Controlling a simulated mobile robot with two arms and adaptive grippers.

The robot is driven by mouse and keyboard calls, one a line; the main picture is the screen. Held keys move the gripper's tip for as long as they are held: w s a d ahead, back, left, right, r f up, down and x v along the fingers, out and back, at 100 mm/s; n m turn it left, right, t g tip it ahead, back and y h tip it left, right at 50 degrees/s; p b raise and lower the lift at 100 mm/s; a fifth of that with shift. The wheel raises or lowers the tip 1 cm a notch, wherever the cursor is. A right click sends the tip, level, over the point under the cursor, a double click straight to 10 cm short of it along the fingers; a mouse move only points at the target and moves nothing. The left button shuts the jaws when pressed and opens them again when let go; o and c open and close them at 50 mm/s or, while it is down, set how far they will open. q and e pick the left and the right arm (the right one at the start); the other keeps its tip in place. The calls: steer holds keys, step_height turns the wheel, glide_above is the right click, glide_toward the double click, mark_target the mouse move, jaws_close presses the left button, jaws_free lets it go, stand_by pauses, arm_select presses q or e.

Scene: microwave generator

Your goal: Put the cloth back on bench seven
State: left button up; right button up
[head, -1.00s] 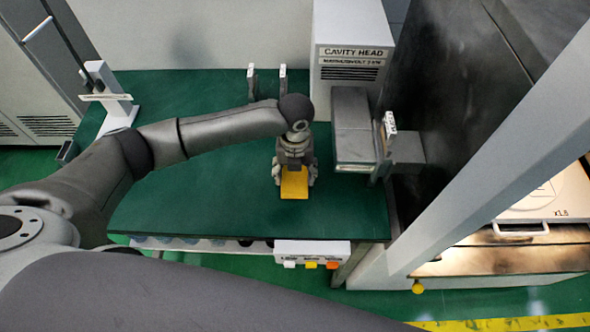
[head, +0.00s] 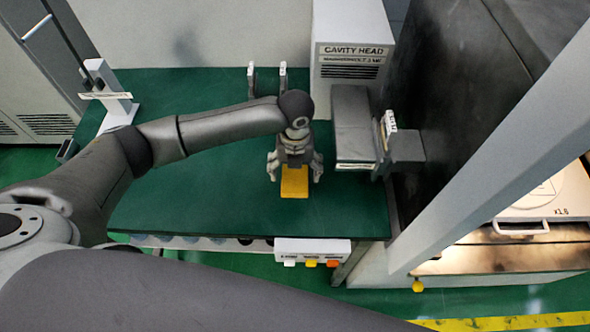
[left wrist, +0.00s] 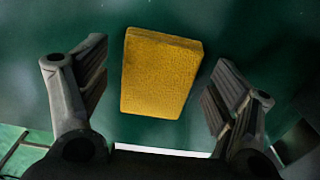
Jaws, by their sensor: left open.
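The cloth shows as a yellow block-like pad (head: 294,184) lying on the green bench top (head: 200,205), near its front right part. In the left wrist view the yellow pad (left wrist: 160,73) lies between my fingers, with clear gaps on both sides. My left gripper (head: 294,172) is open above the pad, its fingers spread to either side; it also shows in the left wrist view (left wrist: 155,95). The gripper hides the pad's far end in the head view. I cannot read a bench number. My right gripper is not in view.
A grey box labelled cavity head (head: 350,60) stands behind and right, with a grey block (head: 353,125) in front of it. Two small upright posts (head: 267,80) stand at the back. A button panel (head: 312,252) is on the front edge. The bench's left middle is clear.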

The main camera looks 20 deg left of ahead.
mark_target(295, 173)
arm_select(q)
step_height(295, 173, up, 12)
steer(key=b, duration=0.2)
steer(key=shift+f, duration=0.25)
stand_by(0.4)
